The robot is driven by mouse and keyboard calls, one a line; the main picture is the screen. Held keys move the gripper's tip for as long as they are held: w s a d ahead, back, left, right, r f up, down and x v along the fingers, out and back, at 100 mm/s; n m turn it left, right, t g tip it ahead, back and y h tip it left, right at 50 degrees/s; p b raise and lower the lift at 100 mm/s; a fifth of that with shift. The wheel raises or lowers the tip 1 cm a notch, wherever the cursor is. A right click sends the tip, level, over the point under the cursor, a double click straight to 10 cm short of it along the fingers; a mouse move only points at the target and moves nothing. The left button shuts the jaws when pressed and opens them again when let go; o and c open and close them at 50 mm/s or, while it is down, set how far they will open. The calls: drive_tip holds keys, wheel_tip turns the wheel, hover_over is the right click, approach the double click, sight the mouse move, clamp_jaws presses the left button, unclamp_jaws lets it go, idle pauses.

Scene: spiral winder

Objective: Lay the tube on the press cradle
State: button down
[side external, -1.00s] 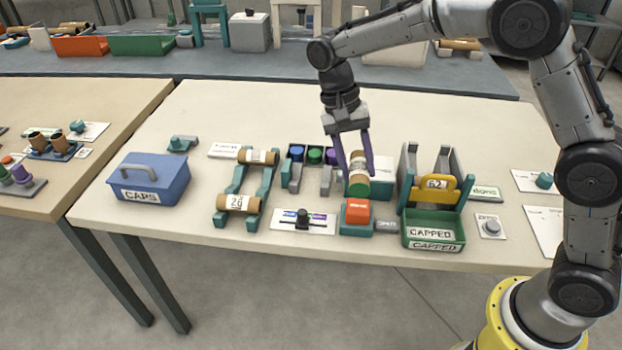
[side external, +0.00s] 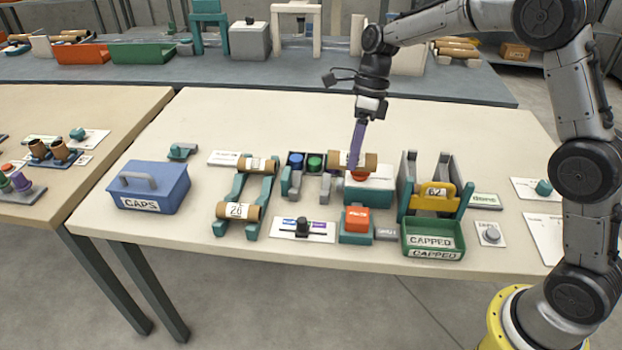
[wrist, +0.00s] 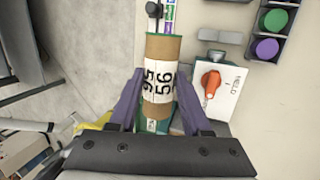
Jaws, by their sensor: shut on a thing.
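My gripper (side external: 356,158) is shut on a brown cardboard tube (side external: 367,160) with a white number label. It holds the tube level, running left to right, above the teal box. In the wrist view the tube (wrist: 162,47) lies between the two purple fingers (wrist: 158,88), and a green rim shows at its far end. Low grey-and-teal supports (side external: 324,186), left of the held tube, may be the press cradle; I cannot tell for certain. The tube is apart from them.
A teal box (side external: 378,193) with an orange knob is beneath the tube. The cap tray (side external: 305,160) is to its left. A rack (side external: 266,190) holds two tubes. The green CAPPED bin (side external: 433,240) and an orange-topped block (side external: 357,217) are in front.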

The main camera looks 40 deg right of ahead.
drive_tip(key=w+f, duration=0.3)
drive_tip(key=w, duration=0.1)
drive_tip(key=w+a+f, duration=0.1)
drive_tip(key=w+f, duration=0.2)
drive_tip(key=w, duration=0.1)
drive_tip(key=w+f, duration=0.3)
drive_tip(key=w, duration=0.1)
drive_tip(key=shift+a, duration=0.2)
drive_tip(key=shift+w+f, duration=0.15)
drive_tip(key=shift+f, duration=1.5)
drive_tip(key=shift+f, duration=0.3)
drive_tip(key=shift+f, duration=0.3)
drive_tip(key=shift+c, duration=1.8)
unclamp_jaws()
drive_tip(key=shift+r, duration=0.1)
